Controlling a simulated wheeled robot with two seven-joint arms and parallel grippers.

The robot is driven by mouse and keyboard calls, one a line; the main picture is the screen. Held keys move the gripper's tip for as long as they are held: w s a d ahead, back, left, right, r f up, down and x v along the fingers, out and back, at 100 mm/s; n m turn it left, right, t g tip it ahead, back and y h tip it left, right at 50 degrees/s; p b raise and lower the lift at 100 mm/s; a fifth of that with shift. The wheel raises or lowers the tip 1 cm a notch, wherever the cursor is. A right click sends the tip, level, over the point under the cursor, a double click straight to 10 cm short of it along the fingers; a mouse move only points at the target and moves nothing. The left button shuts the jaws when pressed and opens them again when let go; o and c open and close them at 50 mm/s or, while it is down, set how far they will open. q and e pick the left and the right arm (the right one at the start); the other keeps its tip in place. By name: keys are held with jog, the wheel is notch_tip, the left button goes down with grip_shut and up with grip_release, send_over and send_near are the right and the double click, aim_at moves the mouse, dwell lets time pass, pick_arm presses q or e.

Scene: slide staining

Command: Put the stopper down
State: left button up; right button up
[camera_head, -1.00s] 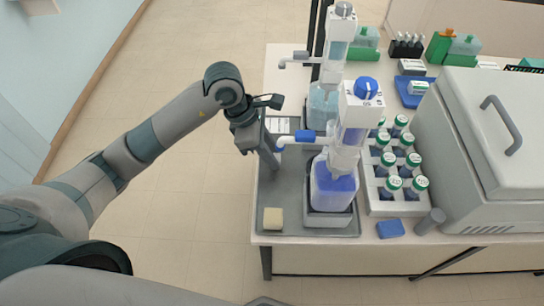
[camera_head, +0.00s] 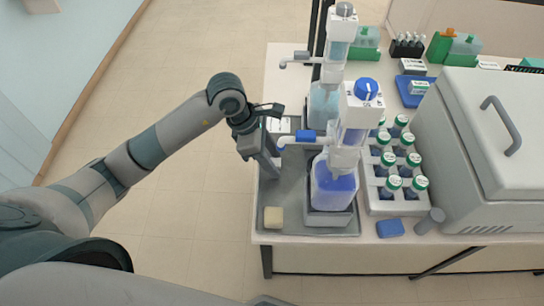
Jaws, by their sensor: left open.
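My left gripper (camera_head: 275,172) is open at the left edge of the grey tray (camera_head: 285,190), left of the near dispenser's spout. Its fingers point down and to the right, and I see nothing between them. I cannot single out a loose stopper in this view. The near dispenser bottle (camera_head: 334,190) holds blue liquid and has a blue knob (camera_head: 366,89) on top. My right gripper is not in view.
A tan block (camera_head: 273,217) lies at the tray's front left. A second dispenser (camera_head: 323,101) stands behind. A rack of green-capped bottles (camera_head: 383,207), a blue block (camera_head: 390,228) and a large grey machine (camera_head: 495,140) are to the right. The tray's left front is mostly clear.

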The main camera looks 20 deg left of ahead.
pick_arm(q)
jog(key=shift+r, duration=0.15)
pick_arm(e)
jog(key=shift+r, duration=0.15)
pick_arm(q)
jog(key=shift+a+r, duration=0.1)
jog(key=shift+r, duration=0.05)
jog(key=b+v, duration=0.3)
jog(key=v, duration=0.8)
jog(key=shift+r+b, duration=0.25)
jog(key=shift+b, duration=0.05)
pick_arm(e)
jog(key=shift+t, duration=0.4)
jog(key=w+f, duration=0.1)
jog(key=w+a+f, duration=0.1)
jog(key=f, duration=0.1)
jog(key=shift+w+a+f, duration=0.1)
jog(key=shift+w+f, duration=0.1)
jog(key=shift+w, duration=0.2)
pick_arm(q)
jog(key=shift+s+a, duration=0.1)
jog(key=shift+a, duration=0.05)
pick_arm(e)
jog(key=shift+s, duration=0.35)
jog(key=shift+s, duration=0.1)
